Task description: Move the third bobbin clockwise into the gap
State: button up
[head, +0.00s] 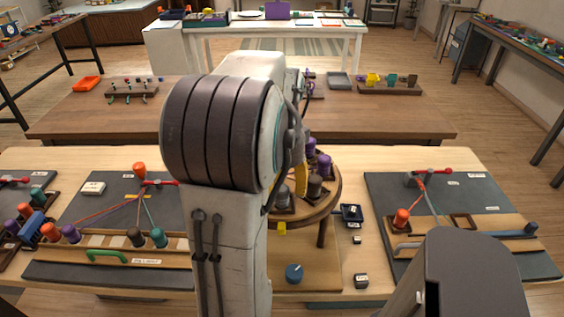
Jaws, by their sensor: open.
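The round wooden braiding stand (331,200) is on the near table, its left part hidden behind my arm. A dark brown bobbin (315,186) is closer to the front right, and another dark one (283,199) is at the front, partly covered by my arm. A yellow piece (300,178) shows between them beside my arm; I cannot tell what it is. The gap is not visible to me.
Left of the stand is a dark board (75,268) with cords and several bobbins. Right is another dark board (380,183) with a red bobbin (401,218). A blue knob (294,272) and a small dark tray (352,213) are near the stand.

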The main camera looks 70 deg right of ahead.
notch_tip(320, 180, up, 10)
jog(key=shift+r, duration=0.2)
dwell(0.3)
jog(key=w+a+f+n+t+h, duration=0.1)
jog(key=w+a+f+n, duration=0.2)
jog(key=w+a+n, duration=1.1)
jog(key=a+f+n+t, duration=0.1)
jog(key=a+f+n, duration=0.2)
jog(key=a+n, duration=0.4)
jog(key=s+a+f+n+t+y, duration=0.1)
jog(key=a+f+n, duration=0.3)
jog(key=a+n, duration=0.4)
jog(key=a, duration=0.3)
jog(key=shift+a+f, duration=0.15)
jog(key=shift+a, duration=0.2)
jog(key=shift+s+d, duration=0.1)
jog(key=shift+d, duration=0.05)
